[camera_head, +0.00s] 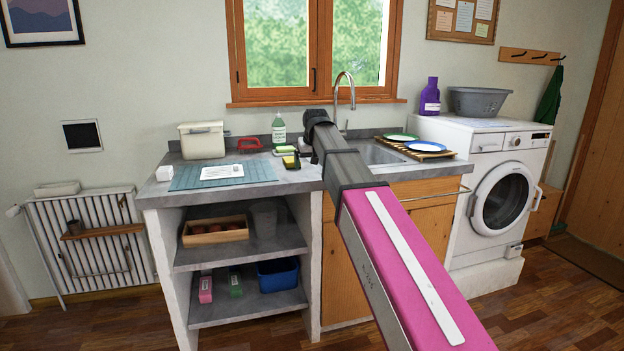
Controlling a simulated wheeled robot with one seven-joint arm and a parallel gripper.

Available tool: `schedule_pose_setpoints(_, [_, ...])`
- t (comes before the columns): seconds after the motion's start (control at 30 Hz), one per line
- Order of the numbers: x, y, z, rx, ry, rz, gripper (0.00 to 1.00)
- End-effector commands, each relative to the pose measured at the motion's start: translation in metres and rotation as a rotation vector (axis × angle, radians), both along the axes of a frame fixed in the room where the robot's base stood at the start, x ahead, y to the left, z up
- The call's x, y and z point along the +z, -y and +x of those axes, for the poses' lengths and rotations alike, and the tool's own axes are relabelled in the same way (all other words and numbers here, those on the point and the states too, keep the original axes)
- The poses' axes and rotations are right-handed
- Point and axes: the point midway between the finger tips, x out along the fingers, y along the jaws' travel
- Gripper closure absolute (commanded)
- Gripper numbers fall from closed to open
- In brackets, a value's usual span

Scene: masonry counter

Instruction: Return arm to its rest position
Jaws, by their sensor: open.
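My arm reaches from the lower right, with a pink link and dark grey links, over the front of the counter (300,184). Its dark far end rises in front of the sink (377,154). A small black and yellow piece just left of the arm looks like my gripper (291,162), low over the counter and beside a yellow-green sponge (284,150). It is open, and I see nothing held in it. Its fingers are too small to make out clearly, and I cannot tell whether it touches the counter.
A blue-green mat (255,169), a cream bin (201,140), a red holder (249,143) and a green soap bottle (279,130) stand left of my arm. The tap (343,95) rises behind it. Plates on a wooden rack (429,150) and the washing machine (501,190) are right.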

Motion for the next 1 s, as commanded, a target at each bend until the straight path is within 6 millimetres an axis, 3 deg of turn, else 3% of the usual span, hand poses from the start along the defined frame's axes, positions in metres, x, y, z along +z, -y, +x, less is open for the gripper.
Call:
schedule_pose_setpoints(0.27, [-0.07,0.03,-0.02,-0.034,-0.049,-0.012,0.07])
schedule_pose_setpoints(0.47, [-0.148,0.066,-0.051,-0.073,-0.107,-0.025,0.07])
schedule_pose_setpoints(0.7, [-0.238,0.109,-0.101,-0.125,-0.181,-0.037,0.07])
schedule_pose_setpoints(1.0, [-0.333,0.156,-0.181,-0.187,-0.275,-0.05,0.07])
